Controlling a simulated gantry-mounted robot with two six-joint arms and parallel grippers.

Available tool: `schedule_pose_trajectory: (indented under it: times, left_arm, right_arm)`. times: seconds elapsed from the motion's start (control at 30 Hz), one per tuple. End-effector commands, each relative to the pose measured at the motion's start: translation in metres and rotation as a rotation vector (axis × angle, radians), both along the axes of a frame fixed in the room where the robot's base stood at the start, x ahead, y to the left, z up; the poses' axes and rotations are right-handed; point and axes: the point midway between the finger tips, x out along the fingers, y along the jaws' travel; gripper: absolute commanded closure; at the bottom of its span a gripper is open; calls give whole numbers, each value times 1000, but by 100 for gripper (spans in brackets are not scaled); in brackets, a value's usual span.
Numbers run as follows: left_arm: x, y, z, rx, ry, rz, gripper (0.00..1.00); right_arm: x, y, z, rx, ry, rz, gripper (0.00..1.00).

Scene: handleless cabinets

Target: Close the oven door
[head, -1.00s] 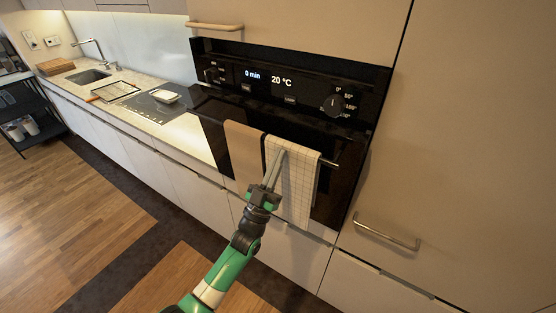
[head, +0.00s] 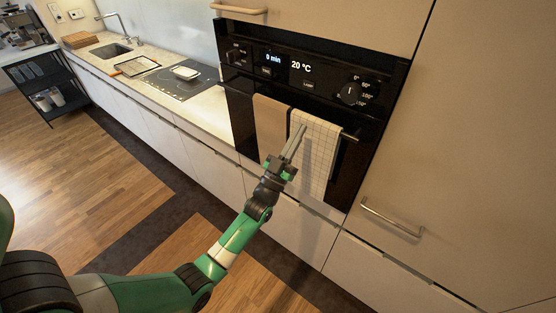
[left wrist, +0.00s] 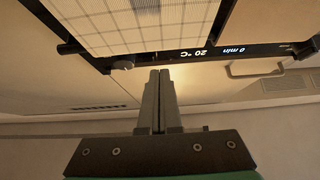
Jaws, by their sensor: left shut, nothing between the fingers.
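The black oven door (head: 240,118) stands upright, or almost so, under the control panel (head: 320,75). In the head view I cannot tell whether a thin gap is left at its top. A brown towel (head: 271,125) and a white checked towel (head: 320,155) hang over its handle bar (head: 349,137). My left gripper (head: 299,131) is shut and empty, its fingertips at the front of the checked towel. Whether they touch it is unclear. The left wrist view shows the shut fingers (left wrist: 159,76), the checked towel (left wrist: 145,22) and the panel display upside down. My right gripper is not seen.
A metal handle (head: 391,218) sticks out from the tall cabinet front at the right. Drawers lie below the oven. The countertop (head: 205,105) with a hob and sink runs left. A dark shelf cart (head: 45,80) stands far left. The wooden floor in front is clear.

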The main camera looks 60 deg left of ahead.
Motion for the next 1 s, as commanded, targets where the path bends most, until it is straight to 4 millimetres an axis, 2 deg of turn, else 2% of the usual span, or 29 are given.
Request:
schedule_pose_trajectory:
  times: [0.03,0.1,0.2,0.43,0.93,1.0]
  left_arm:
    - [-7,-7,6,0,-2,-6,100]
    - [-21,-14,-18,0,0,-4,100]
    - [-39,-23,-35,1,-3,-4,100]
    - [-67,-38,-59,3,-7,-4,100]
    - [-71,-41,-62,4,-10,-5,100]
    - [-68,-47,-60,6,-11,-21,100]
  right_arm:
    - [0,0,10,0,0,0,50]
    - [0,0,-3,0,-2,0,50]
    - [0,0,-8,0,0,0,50]
    - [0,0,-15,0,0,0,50]
    - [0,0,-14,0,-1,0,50]
    - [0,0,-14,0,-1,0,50]
